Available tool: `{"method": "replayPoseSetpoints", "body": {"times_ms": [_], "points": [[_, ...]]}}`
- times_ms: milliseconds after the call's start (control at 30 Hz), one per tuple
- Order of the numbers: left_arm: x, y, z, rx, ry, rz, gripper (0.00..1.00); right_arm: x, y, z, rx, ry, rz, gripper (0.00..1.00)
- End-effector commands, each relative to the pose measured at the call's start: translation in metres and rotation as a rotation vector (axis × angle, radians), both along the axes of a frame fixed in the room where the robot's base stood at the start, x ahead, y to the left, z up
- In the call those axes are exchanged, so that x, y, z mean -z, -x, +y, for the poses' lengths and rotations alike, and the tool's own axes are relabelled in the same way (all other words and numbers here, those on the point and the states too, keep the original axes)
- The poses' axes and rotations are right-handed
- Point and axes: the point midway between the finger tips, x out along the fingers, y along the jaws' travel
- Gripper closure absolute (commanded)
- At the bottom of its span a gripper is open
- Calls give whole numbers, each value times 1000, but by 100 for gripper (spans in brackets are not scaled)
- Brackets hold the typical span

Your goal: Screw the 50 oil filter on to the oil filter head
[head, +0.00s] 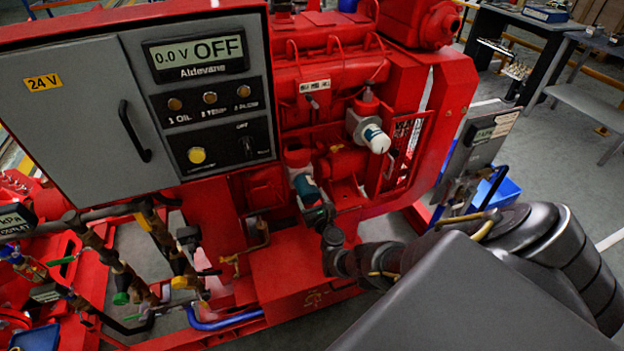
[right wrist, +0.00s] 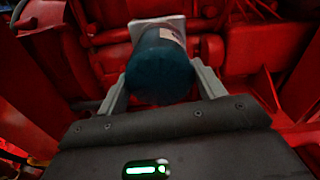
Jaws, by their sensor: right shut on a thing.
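In the right wrist view the filter's teal end (right wrist: 160,66) faces the camera, between the two pale fingers of my right gripper (right wrist: 161,85). A grey-white collar shows behind it. The number on the filter cannot be read. My left gripper is out of view.
A similar white and teal filter (head: 374,137) hangs on a grey head to the upper right. A grey control panel (head: 205,100) stands at the left. Pipes and valves (head: 120,265) fill the lower left. A small grey panel (head: 478,140) stands at the right.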

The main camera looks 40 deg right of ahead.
Motion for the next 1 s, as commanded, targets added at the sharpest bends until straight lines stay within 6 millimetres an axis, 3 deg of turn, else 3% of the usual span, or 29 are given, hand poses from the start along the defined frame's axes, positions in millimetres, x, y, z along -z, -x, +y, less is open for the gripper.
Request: {"method": "replayPoseSetpoints", "body": {"times_ms": [333,367,533,1000], "points": [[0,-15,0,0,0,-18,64,1,1,-1,3,-66,-21,86],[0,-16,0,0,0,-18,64,1,1,-1,3,-65,-21,28],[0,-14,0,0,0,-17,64,1,0,0,2,-65,-22,6],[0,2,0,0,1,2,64,0,1,1,0,-64,-21,0]]}}
